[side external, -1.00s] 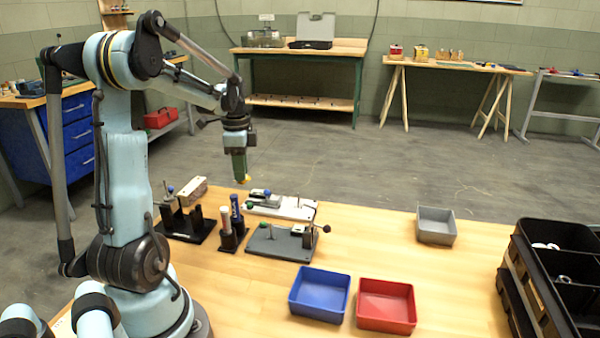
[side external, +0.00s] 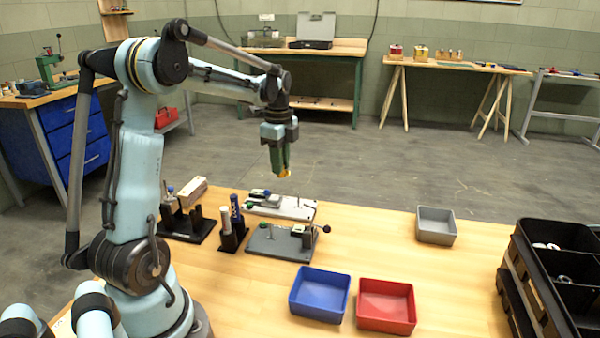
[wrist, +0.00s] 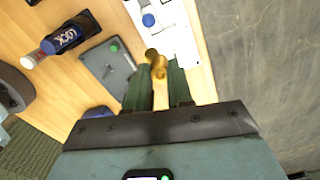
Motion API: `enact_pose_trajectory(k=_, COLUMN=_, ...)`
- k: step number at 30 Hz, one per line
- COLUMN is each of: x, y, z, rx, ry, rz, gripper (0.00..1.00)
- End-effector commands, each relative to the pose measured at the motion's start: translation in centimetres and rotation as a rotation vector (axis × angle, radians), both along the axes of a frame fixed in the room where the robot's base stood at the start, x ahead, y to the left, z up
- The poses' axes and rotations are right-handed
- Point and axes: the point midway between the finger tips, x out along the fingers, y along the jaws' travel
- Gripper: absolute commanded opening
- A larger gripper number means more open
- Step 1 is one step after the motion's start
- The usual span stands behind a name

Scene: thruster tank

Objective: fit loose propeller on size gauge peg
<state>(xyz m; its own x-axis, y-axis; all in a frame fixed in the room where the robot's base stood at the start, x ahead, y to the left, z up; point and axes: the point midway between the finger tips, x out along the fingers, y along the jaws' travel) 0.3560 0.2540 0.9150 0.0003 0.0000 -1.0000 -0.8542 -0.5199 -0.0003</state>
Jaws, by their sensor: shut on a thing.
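A small brass-yellow propeller (wrist: 156,64) is between the fingertips of my gripper (wrist: 158,80) in the wrist view. In the side view, my gripper (side external: 281,165) is shut on the propeller (side external: 285,173) and holds it in the air above the back edge of the table. A white plate (side external: 290,211) with blue and green knobs lies below; it is also beneath the fingers in the wrist view (wrist: 176,35). A grey plate (side external: 272,243) with a green-topped post is in front of it. A black stand (side external: 190,226) with several upright posts is to the left. I cannot tell which post is the gauge peg.
Two bottles (side external: 231,222) stand in a black holder beside the grey plate. A blue bin (side external: 318,312), a red bin (side external: 386,323) and a grey bin (side external: 436,236) sit to the right. Black crates (side external: 535,285) stand at the right edge. The table between plates and grey bin is clear.

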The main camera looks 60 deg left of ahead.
Motion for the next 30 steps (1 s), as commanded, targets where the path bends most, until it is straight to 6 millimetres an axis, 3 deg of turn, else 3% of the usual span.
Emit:
enact_pose_trajectory(k=3, x=2.7, y=-1.3, z=-0.1, rx=0.000, ry=0.000, rz=-0.168, gripper=0.00)
enact_pose_trajectory(k=7, x=3.9, y=-2.0, z=-0.3, rx=0.000, ry=0.000, rz=-0.257, gripper=0.00)
enact_pose_trajectory(k=21, x=4.0, y=-2.1, z=-3.6, rx=0.000, ry=0.000, rz=-0.269, gripper=0.00)
enact_pose_trajectory(k=30, x=4.0, y=-2.1, z=-4.2, rx=0.000, ry=0.000, rz=-0.268, gripper=0.00)
